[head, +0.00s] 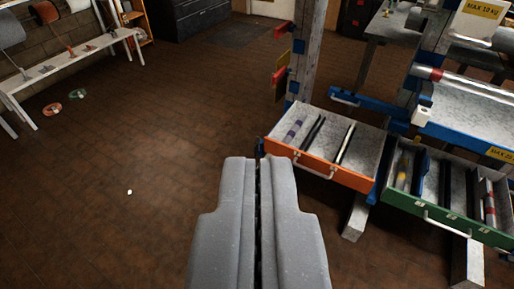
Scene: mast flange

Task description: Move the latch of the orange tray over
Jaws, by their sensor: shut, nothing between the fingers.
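The orange tray (318,169) is an open drawer with an orange front and a pale handle, right of centre in the head view. Its grey inside holds several thin bars lying side by side. A small dark blue piece (260,147) stands at the left end of its front; it may be the latch, but it is too small to tell. My gripper (258,162) is shut and empty at the bottom centre. In the picture its tips end just below the blue piece; whether they touch it I cannot tell.
A green tray (444,220) stands to the right, holding several bars. A wooden post (303,50) with red and blue blocks rises behind the orange tray. A shelf with a roller (465,82) is at the right. A white bench (70,68) is far left. The brown floor on the left is mostly clear.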

